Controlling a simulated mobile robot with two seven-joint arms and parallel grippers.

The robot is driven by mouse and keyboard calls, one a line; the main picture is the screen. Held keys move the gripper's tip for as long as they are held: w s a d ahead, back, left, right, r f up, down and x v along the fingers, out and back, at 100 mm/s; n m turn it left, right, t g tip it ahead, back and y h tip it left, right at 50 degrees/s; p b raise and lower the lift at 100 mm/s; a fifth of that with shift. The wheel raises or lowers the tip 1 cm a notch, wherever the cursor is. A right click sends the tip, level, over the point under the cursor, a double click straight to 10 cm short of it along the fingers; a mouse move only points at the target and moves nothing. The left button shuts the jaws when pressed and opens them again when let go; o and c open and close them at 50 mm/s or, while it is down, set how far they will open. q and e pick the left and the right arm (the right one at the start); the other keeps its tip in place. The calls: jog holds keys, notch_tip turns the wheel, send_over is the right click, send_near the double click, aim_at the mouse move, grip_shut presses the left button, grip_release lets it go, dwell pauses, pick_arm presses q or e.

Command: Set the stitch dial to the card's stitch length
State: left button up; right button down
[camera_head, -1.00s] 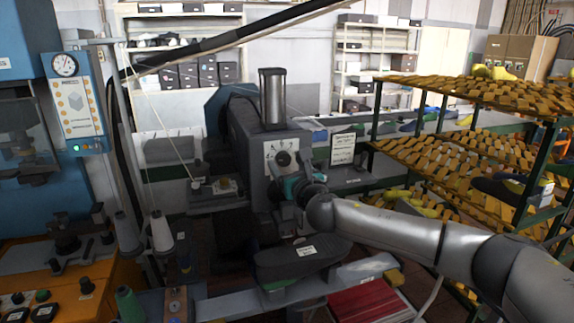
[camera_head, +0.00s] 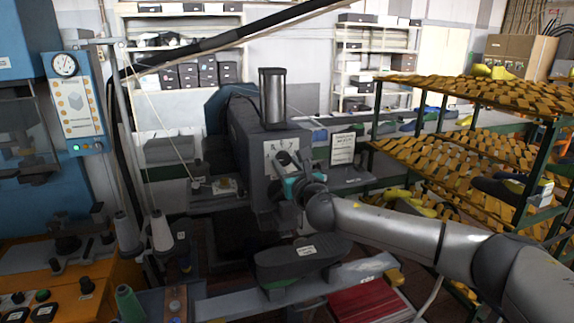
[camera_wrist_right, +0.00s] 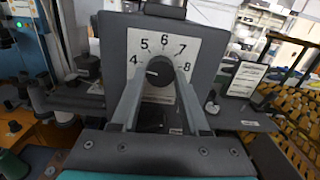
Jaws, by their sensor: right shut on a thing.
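The stitch dial is a black knob (camera_wrist_right: 160,71) on a white plate (camera_wrist_right: 143,42) marked 4 to 8; its light mark points left, near the 4 side. In the head view the plate (camera_head: 270,150) is on the front of the grey machine. My right gripper (camera_wrist_right: 160,82) is shut on the knob, one finger on each side. In the head view my right gripper (camera_head: 291,163) partly hides the dial. The white card (camera_head: 342,148) stands right of the machine, and it also shows in the wrist view (camera_wrist_right: 247,78); its text is too small to read. My left gripper is not in view.
A dark sole-shaped piece (camera_head: 300,257) lies on the bench in front of the machine. Thread cones (camera_head: 161,231) stand at the left. A rack with yellow-brown slatted shelves (camera_head: 455,150) stands at the right, close to my right arm.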

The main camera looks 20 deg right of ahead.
jog(key=shift+m, duration=0.4)
jog(key=m, duration=0.4)
jog(key=shift+a+m, duration=0.1)
jog(key=shift+m, duration=0.3)
jog(key=m, duration=0.6)
jog(key=shift+m+p, duration=0.3)
jog(key=m, duration=0.6)
jog(key=shift+a+r+p, duration=0.1)
jog(key=shift+r+p, duration=0.1)
jog(key=shift+p, duration=0.1)
jog(key=m, duration=0.5)
jog(key=shift+m+p, duration=0.3)
jog(key=shift+p, duration=0.1)
jog(key=shift+c, duration=2)
grip_release()
jog(key=shift+r, duration=0.1)
